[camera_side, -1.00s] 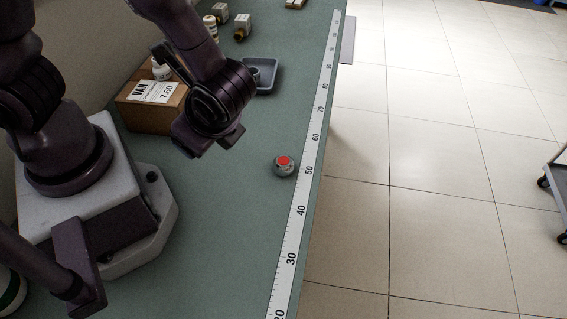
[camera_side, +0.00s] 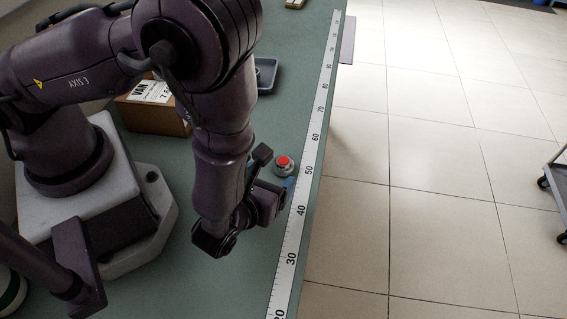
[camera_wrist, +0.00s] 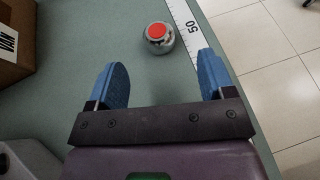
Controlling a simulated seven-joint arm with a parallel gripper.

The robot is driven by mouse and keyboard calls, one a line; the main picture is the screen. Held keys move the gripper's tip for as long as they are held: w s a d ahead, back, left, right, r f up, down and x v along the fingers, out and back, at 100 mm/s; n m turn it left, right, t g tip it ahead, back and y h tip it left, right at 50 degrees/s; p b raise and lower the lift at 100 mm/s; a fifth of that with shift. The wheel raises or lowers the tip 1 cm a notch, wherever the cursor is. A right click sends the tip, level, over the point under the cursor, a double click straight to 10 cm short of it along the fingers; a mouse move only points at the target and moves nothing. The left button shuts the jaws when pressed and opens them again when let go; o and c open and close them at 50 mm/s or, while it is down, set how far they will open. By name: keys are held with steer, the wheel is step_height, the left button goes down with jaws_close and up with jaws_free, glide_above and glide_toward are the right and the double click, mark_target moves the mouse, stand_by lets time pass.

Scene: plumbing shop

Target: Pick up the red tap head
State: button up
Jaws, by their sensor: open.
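The red tap head (camera_side: 284,162) is a small round grey metal piece with a red top. It stands on the green bench beside the ruler strip, near the 50 mark. It also shows in the wrist view (camera_wrist: 158,37), beyond the fingertips and roughly between their lines. My gripper (camera_wrist: 160,75) is open and empty, with its two blue fingers wide apart. In the side view my gripper (camera_side: 281,177) is low, just on the near side of the tap head, and partly hides the bench there. I cannot tell from the side view whether a finger touches the tap head.
A ruler strip (camera_side: 301,212) runs along the bench's right edge, with tiled floor beyond. A cardboard box (camera_side: 150,117) with a price label stands at the left, and a grey tray (camera_side: 266,75) lies behind my arm. The green bench (camera_side: 225,285) is clear in front.

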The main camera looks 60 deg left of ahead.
mark_target(284, 160)
steer(key=x, duration=0.8)
steer(key=shift+w+a+f, duration=0.15)
steer(key=shift+a, duration=0.2)
steer(key=c, duration=1)
